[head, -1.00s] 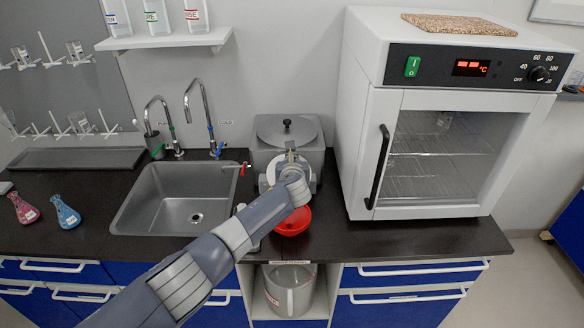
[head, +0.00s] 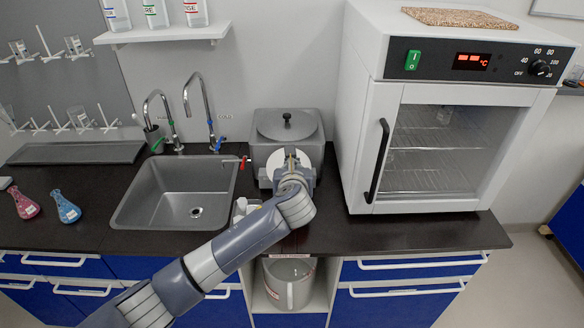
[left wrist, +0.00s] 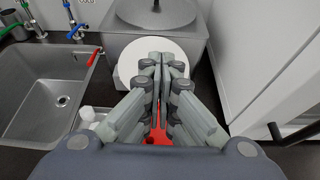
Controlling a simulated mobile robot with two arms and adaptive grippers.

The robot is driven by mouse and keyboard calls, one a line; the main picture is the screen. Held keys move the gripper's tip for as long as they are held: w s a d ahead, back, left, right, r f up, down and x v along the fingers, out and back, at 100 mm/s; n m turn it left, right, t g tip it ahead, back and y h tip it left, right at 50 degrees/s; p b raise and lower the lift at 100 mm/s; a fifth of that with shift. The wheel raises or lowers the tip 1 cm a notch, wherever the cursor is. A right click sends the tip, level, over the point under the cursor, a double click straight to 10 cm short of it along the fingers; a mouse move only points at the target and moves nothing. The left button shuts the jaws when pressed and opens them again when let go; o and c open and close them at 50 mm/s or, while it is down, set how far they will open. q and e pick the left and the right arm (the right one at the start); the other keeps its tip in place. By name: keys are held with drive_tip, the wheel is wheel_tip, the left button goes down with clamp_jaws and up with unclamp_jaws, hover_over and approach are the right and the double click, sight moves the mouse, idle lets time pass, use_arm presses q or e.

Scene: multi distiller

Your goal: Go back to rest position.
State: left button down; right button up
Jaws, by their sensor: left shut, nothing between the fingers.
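My left arm comes in from the lower left of the head view. Its gripper (head: 290,155) is in front of the grey distiller (head: 262,150), which has a round lid with a black knob. In the left wrist view the gripper's fingers (left wrist: 163,65) are together and hold nothing. They are in front of the white round part (left wrist: 130,68) on the distiller's front; I cannot tell whether they touch it. A red funnel (left wrist: 158,136) shows in part below the fingers in the left wrist view; my arm hides it in the head view. My right gripper is not in view.
A sink (head: 150,195) with two taps is left of the distiller. A white oven (head: 360,150) stands close on its right. A small white bottle (head: 242,206) is beside my forearm. Pink (head: 24,204) and blue (head: 66,208) flasks stand far left. A bucket (head: 290,285) is below the counter.

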use_arm(q)
drive_tip(key=shift+s, duration=0.45)
drive_tip(key=s+a+f+n+g, duration=0.3)
drive_tip(key=s+a+f+n, duration=0.1)
drive_tip(key=s+f+n, duration=0.4)
drive_tip(key=s+a+f+n+g, duration=0.25)
drive_tip(key=s+f+n, duration=0.35)
drive_tip(key=s+n, duration=0.4)
drive_tip(key=s+a+f+n+g, duration=0.2)
drive_tip(key=s+a+n, duration=0.55)
drive_tip(key=s, duration=0.45)
drive_tip(key=s+a+f+n+g, duration=0.25)
drive_tip(key=s+a+n, duration=0.5)
drive_tip(key=s, duration=0.55)
wheel_tip(320, 180, down, 27)
drive_tip(key=s+g+b, duration=0.1)
drive_tip(key=b, duration=0.2)
drive_tip(key=s+a+f+g+b, duration=0.1)
drive_tip(key=s+a+f+b, duration=0.1)
drive_tip(key=s+f, duration=1.5)
wheel_tip(320, 180, down, 3)
drive_tip(key=shift+s+a+r+n+g, duration=0.2)
drive_tip(key=shift+s+a+n+g, duration=0.1)
drive_tip(key=shift+a, duration=0.15)
